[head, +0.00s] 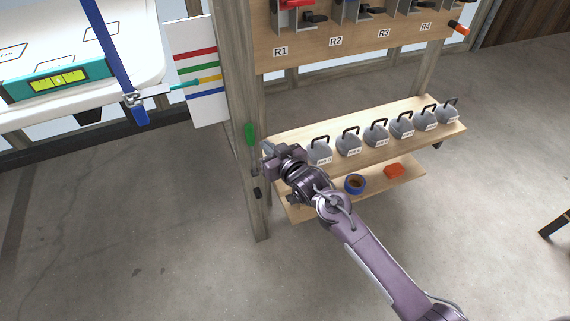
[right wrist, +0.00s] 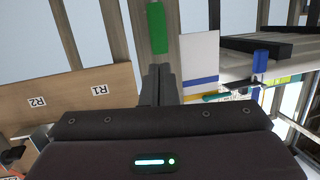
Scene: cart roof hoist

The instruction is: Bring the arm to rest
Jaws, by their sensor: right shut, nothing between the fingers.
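My right arm reaches up from the lower right in the head view. Its gripper (head: 267,148) is near the wooden post (head: 237,90), just right of and below a green handle-like piece (head: 250,134) on that post. In the right wrist view the two dark fingers (right wrist: 160,84) are together with nothing between them. The green piece (right wrist: 156,27) shows beyond the fingertips there. I cannot tell whether the fingers touch the post. My left gripper is not in view.
A wooden shelf (head: 375,147) holds several grey weights with black handles. A lower shelf carries a blue ring (head: 355,184) and an orange block (head: 394,171). A board (head: 330,45) labelled R1 to R4 is above. A striped panel (head: 197,75) stands left. Floor lower left is clear.

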